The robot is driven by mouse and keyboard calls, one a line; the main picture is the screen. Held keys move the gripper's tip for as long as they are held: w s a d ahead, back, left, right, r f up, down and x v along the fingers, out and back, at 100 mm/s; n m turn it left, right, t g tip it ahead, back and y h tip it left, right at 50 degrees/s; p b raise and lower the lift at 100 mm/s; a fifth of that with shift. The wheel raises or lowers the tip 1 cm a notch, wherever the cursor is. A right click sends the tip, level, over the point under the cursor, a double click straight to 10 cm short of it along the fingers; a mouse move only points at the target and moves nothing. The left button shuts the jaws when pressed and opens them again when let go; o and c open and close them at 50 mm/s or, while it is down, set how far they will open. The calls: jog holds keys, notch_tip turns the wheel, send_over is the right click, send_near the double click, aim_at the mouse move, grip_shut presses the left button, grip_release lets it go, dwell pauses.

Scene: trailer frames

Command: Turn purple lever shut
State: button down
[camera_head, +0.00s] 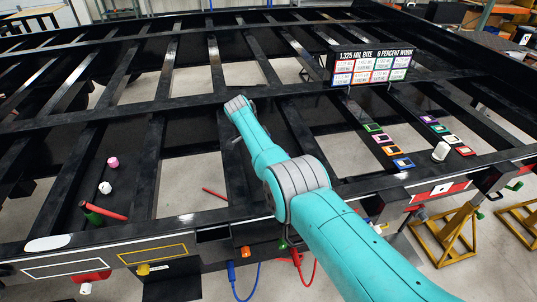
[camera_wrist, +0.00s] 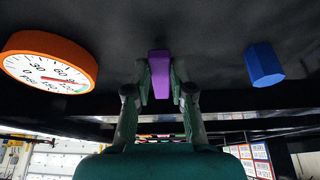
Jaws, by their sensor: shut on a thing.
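The purple lever (camera_wrist: 159,74) shows in the wrist view, upright in the middle of a dark surface. My gripper (camera_wrist: 160,84) has one finger on each side of it and is shut on it. In the head view my teal arm reaches over the black frame, and the gripper and the lever are hidden there.
In the wrist view an orange-rimmed gauge (camera_wrist: 48,62) is left of the lever and a blue knob (camera_wrist: 264,64) is right of it. In the head view a sign (camera_head: 370,68) stands on the black trailer frame (camera_head: 130,112), which has open gaps between its beams.

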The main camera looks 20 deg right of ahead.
jog(key=c, duration=1)
grip_release()
jog(key=v, duration=1.2)
